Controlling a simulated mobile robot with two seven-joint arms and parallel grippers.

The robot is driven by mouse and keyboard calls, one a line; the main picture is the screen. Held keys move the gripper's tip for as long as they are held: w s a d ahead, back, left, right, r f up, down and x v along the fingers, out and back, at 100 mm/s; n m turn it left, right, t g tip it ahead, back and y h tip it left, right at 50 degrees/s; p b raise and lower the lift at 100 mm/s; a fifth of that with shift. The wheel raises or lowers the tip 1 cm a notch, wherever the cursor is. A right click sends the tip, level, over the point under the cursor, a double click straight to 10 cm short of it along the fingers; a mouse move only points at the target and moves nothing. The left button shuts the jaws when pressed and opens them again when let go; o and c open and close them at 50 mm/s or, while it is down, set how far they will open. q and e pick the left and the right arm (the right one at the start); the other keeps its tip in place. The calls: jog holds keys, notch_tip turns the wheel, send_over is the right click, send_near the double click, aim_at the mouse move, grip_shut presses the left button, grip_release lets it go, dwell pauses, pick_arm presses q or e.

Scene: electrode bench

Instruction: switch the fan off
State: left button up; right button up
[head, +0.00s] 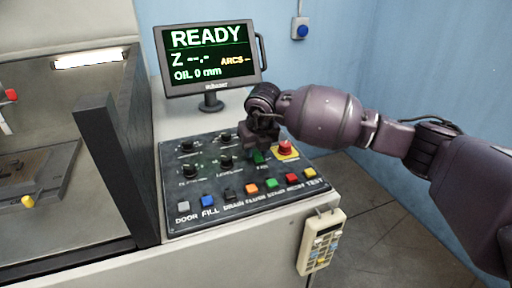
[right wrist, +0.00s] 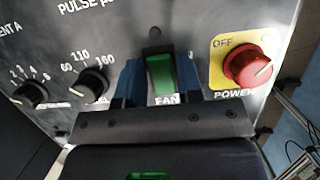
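The fan switch is a lit green rocker (right wrist: 161,74) above the label FAN in the right wrist view. It also shows in the head view as a small green patch (head: 257,158) on the control panel, partly hidden by my right gripper. My right gripper (right wrist: 163,82) is over it, with one blue finger on each side of the rocker. The fingers are apart, and I cannot tell whether they touch the switch or panel. In the head view the right gripper (head: 258,142) points down at the panel. My left gripper is not in view.
A red power knob (right wrist: 252,66) on a yellow plate is close right of the switch. Black dials (right wrist: 92,84) are to its left. The head view shows coloured buttons (head: 251,188) in front, a monitor (head: 208,58) reading READY behind, and a handheld pendant (head: 321,243) on the cabinet edge.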

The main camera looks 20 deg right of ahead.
aim_at(259, 159)
jog(key=shift+o, duration=1.4)
jog(key=shift+r, duration=0.1)
jog(key=shift+s+r, duration=0.1)
jog(key=shift+r, duration=0.25)
jog(key=p+v, duration=0.2)
jog(key=v, duration=0.8)
jog(key=shift+f, duration=0.1)
jog(key=shift+s, duration=0.1)
